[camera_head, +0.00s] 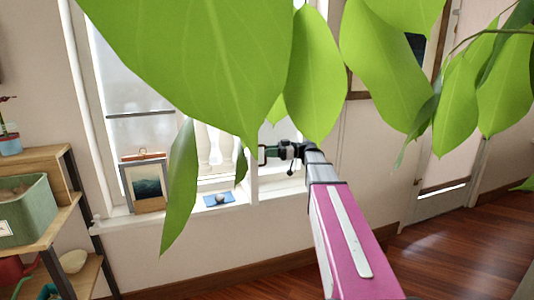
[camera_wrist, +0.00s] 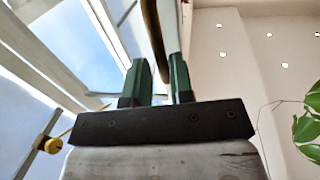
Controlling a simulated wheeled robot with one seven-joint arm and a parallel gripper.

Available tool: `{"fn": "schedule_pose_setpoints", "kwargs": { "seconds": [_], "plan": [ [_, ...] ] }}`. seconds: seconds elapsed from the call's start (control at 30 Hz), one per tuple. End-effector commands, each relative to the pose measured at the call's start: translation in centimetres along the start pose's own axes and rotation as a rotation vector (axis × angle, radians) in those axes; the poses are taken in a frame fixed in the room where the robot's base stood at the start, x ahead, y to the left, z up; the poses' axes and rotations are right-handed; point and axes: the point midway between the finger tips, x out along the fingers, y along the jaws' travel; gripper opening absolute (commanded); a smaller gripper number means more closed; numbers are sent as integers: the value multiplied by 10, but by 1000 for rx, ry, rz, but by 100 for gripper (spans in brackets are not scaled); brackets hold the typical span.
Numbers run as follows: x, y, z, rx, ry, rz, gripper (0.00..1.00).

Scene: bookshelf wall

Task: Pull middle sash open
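The window (camera_head: 208,150) is in the head view, partly hidden by large leaves. I cannot make out which sash is the middle one. My gripper (camera_head: 266,154) is at the window's right side, close to its white frame. In the wrist view, my gripper (camera_wrist: 160,75) shows two dark green fingers standing apart. A dark brownish curved bar (camera_wrist: 153,35), perhaps a sash handle, runs down into the gap between them. A gap shows beside the bar, so the fingers do not look closed on it. White window framing (camera_wrist: 105,30) lies to the left.
Big green leaves (camera_head: 215,60) hang across the head view. The sill (camera_head: 130,219) holds a framed picture (camera_head: 147,184) and a blue item (camera_head: 218,200). A shelf (camera_head: 60,215) with a green bin (camera_head: 25,212) stands left. Wooden floor (camera_head: 460,250) is open at right.

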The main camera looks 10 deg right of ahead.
Motion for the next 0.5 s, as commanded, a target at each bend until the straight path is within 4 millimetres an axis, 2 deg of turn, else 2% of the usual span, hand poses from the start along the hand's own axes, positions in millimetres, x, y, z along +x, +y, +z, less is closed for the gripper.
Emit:
{"fn": "schedule_pose_setpoints", "kwargs": {
  "seconds": [0.3, 0.5],
  "plan": [
    [-61, 2, 0, 1, 0, 4, 22],
    [-86, 2, 0, 1, 0, 3, 22]
  ]
}}
